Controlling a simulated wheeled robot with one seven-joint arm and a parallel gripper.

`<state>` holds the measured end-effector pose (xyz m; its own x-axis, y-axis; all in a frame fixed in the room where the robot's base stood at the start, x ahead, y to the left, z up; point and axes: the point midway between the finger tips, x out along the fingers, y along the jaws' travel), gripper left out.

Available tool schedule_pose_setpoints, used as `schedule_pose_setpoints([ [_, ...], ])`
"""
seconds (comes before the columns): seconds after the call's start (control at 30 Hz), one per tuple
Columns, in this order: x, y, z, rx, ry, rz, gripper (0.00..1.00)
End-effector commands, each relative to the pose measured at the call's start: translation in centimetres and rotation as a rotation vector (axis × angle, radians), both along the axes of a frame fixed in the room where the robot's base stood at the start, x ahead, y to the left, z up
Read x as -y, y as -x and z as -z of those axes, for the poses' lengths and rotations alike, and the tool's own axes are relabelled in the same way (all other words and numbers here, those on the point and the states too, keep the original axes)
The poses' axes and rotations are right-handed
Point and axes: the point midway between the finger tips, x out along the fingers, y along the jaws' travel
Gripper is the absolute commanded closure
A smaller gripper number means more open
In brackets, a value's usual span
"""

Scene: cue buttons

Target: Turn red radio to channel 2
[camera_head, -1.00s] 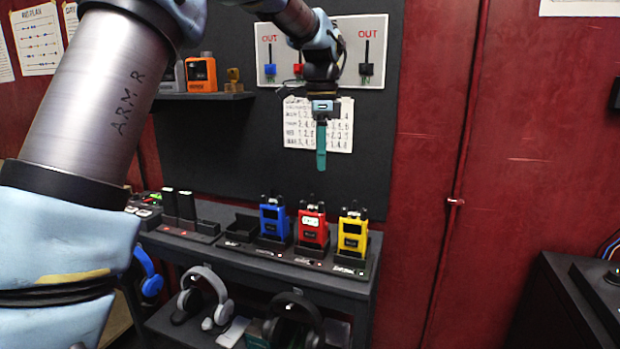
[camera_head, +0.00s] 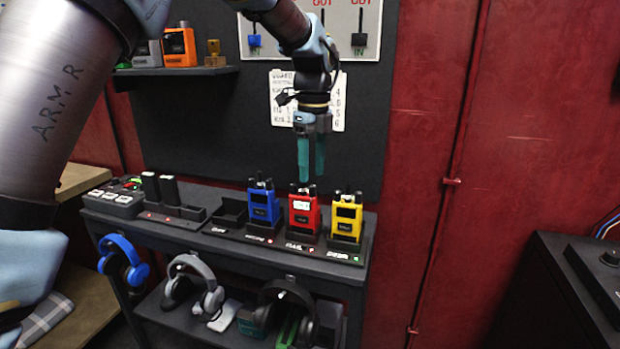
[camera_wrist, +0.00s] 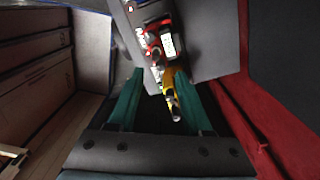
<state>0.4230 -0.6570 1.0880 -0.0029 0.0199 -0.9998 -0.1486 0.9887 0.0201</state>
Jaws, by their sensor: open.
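The red radio (camera_head: 303,212) stands upright in a dock on the shelf, between the blue radio (camera_head: 263,205) and the yellow radio (camera_head: 345,217). Its small screen is lit white; I cannot read a number on it. My gripper (camera_head: 311,177) points down just above the red radio, its two green fingers apart and empty. In the wrist view the red radio (camera_wrist: 152,35) lies ahead of the fingers, with the yellow radio (camera_wrist: 169,82) nearer, between them in the picture. The knobs on top of the red radio are too small to make out clearly.
The dark shelf (camera_head: 185,236) also holds an empty dock slot left of the blue radio and chargers further left. A wall panel with sliders (camera_head: 335,45) and a paper chart are behind my gripper. Free room lies right of the shelf.

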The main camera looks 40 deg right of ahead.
Motion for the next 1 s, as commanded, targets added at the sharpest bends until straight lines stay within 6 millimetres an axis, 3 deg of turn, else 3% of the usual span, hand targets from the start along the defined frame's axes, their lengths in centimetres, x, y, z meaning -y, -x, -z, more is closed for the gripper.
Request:
schedule_pose_setpoints([
  [0.1,-0.1,0.1,1.8,-0.001,-0.003,0.000,0.50],
  [0.3,-0.1,0.0,3.5,0.000,0.000,-0.002,0.50],
  [0.63,-0.1,0.0,3.8,0.000,0.001,-0.002,0.51],
  [1.0,-0.1,0.0,3.8,0.000,0.001,-0.002,0.93],
])
